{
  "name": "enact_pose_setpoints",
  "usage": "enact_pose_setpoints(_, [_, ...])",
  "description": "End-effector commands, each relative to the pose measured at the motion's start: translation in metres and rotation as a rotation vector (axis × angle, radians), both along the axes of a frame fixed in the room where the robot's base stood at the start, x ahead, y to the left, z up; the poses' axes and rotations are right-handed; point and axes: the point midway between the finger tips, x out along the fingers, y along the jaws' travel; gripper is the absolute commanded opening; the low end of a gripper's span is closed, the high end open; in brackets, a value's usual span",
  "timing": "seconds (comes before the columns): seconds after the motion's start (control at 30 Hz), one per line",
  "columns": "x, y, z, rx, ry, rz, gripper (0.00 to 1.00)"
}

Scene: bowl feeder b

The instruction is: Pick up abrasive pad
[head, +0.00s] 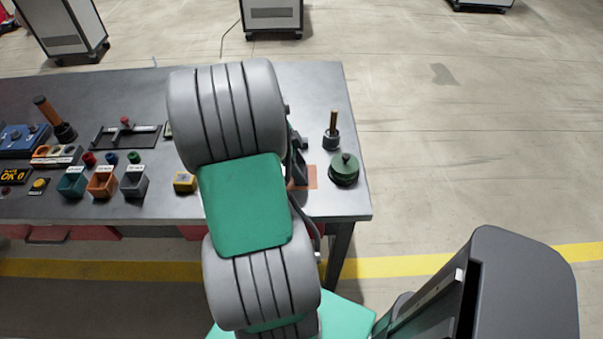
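My gripper (298,170) is only partly in view, a dark shape beside my arm near the table's right end. My arm hides most of it, so I cannot see whether its fingers are open or hold anything. A flat orange-red patch (311,177) shows on the table right by the gripper, partly covered. I cannot tell whether this patch is the abrasive pad or a marking under it. No other thing is clearly recognisable as the abrasive pad.
On the grey table (345,205), a green round lidded object (344,170) and a dark holder with an upright handle (332,138) stand close right of the gripper. A yellow block (185,182) and three small bins (102,184) are left of my arm.

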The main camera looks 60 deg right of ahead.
Motion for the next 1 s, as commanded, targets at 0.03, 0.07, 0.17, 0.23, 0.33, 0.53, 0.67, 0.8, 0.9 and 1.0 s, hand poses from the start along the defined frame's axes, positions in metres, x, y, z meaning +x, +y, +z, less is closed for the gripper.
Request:
enact_pose_setpoints(0.03, [0.000, 0.000, 0.000, 0.000, 0.000, 0.000, 0.44])
enact_pose_setpoints(0.07, [0.000, 0.000, 0.000, 0.000, 0.000, 0.000, 0.42])
enact_pose_setpoints(0.17, [0.000, 0.000, 0.000, 0.000, 0.000, 0.000, 0.34])
enact_pose_setpoints(0.23, [0.000, 0.000, 0.000, 0.000, 0.000, 0.000, 0.28])
enact_pose_setpoints(0.33, [0.000, 0.000, 0.000, 0.000, 0.000, 0.000, 0.20])
enact_pose_setpoints(0.53, [0.000, 0.000, 0.000, 0.000, 0.000, 0.000, 0.03])
enact_pose_setpoints(0.67, [0.000, 0.000, 0.000, -0.001, 0.000, 0.000, 0.00])
enact_pose_setpoints(0.8, [0.000, 0.000, 0.004, -0.001, 0.000, 0.000, 0.00])
enact_pose_setpoints(0.9, [0.001, -0.001, 0.013, -0.003, -0.002, -0.001, 0.00])
enact_pose_setpoints(1.0, [0.001, -0.001, 0.030, -0.006, -0.004, 0.000, 0.00])
